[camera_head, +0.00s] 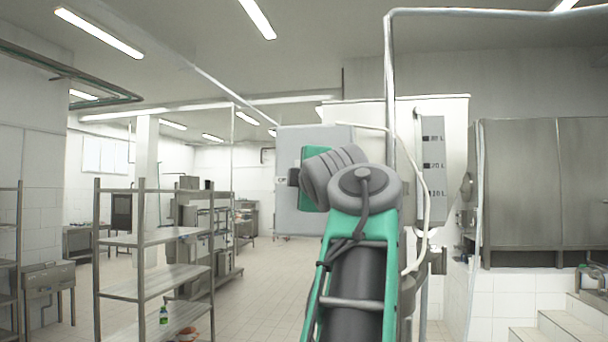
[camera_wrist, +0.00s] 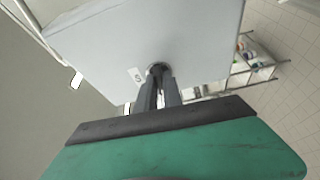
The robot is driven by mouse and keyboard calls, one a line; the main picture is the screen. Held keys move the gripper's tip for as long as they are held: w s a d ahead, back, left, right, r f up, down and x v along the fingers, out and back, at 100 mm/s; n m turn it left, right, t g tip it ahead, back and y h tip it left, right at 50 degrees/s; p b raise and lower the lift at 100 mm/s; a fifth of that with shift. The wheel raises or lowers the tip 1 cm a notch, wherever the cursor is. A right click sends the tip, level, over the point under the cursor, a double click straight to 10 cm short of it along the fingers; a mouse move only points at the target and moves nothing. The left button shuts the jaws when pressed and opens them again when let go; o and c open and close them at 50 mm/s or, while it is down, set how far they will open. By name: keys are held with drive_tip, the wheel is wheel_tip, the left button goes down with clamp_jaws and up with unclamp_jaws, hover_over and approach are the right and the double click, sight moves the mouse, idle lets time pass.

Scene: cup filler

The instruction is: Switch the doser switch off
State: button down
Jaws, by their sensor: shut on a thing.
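The doser switch (camera_wrist: 157,67) is a small dark round knob on the face of a light grey box (camera_wrist: 200,45). In the wrist view my gripper (camera_wrist: 160,82) has its two grey fingers close together on the knob, shut on it. The fingers hide part of the knob, and its exact turn cannot be told. A small white label (camera_wrist: 136,75) with a dark mark sits left of the knob. In the head view the box (camera_head: 311,222) stands behind my gripper (camera_head: 291,177), and my arm hides the switch.
A pale tank with a grey level gauge (camera_head: 432,170) stands right of the box, with a pipe (camera_head: 390,70) and a white hose (camera_head: 427,215) close by my arm. A metal shelf rack (camera_head: 150,240) stands at the left. Tiled floor (camera_head: 262,290) is clear between.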

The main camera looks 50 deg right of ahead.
drive_tip(key=shift+n, duration=0.5)
drive_tip(key=c, duration=1.5)
unclamp_jaws()
drive_tip(key=shift+s, duration=0.1)
drive_tip(key=b+v, duration=0.1)
drive_tip(key=v, duration=0.6)
drive_tip(key=shift+s+a+r, duration=0.15)
drive_tip(key=shift+s+a, duration=0.05)
drive_tip(key=shift+a, duration=0.1)
